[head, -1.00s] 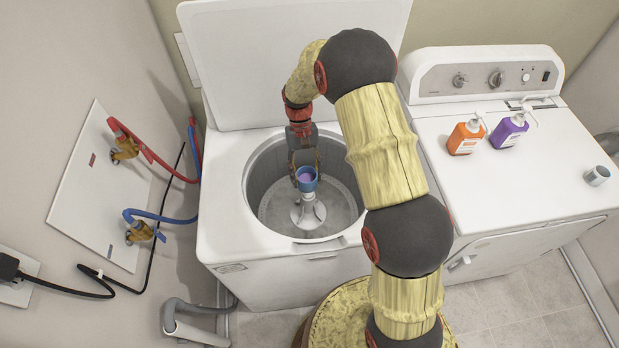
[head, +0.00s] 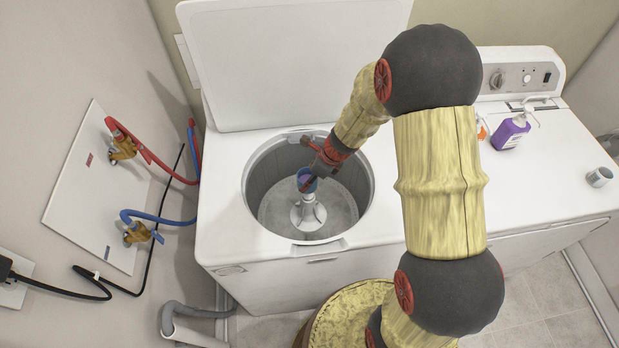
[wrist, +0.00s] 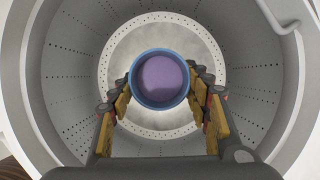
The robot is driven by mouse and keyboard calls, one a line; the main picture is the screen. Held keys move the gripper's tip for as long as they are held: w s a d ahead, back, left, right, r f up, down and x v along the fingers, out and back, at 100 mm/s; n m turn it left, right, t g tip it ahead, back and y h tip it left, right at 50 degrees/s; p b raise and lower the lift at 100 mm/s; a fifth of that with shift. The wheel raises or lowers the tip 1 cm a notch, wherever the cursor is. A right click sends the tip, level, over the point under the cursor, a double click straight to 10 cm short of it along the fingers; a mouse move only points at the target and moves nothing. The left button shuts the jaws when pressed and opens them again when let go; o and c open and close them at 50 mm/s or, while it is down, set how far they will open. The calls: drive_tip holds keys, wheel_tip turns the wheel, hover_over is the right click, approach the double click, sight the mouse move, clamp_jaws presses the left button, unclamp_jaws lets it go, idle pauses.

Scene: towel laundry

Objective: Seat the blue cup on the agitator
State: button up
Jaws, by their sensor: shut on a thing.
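The blue cup (head: 307,184) is over the top of the grey agitator (head: 308,214) inside the washer tub (head: 262,178). In the wrist view the cup (wrist: 159,103) shows its round blue rim and a purple inside. My gripper (head: 312,176) reaches in from the upper right with its fingers on the cup. In the wrist view the two fingers of my gripper (wrist: 160,95) close on the cup from both sides. The cup hides the agitator's top, so I cannot tell whether the cup's base rests on it.
The washer's lid (head: 290,60) stands open behind the tub. A dryer (head: 560,180) to the right bears a purple bottle (head: 511,132), a partly hidden orange bottle (head: 482,130) and a small can (head: 598,177). Red and blue hoses run along the left wall.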

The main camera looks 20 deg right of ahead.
sight(310, 196)
drive_tip(key=shift+d+f+b, duration=0.1)
drive_tip(key=shift+f+b, duration=2.75)
drive_tip(key=shift+f, duration=0.1)
drive_tip(key=shift+p, duration=0.3)
drive_tip(key=shift+f+b, duration=0.5)
drive_tip(key=shift+f, duration=0.05)
drive_tip(key=o, duration=0.9)
drive_tip(key=shift+r, duration=0.1)
drive_tip(key=p+v, duration=0.9)
drive_tip(key=v, duration=0.2)
drive_tip(key=shift+s, duration=0.1)
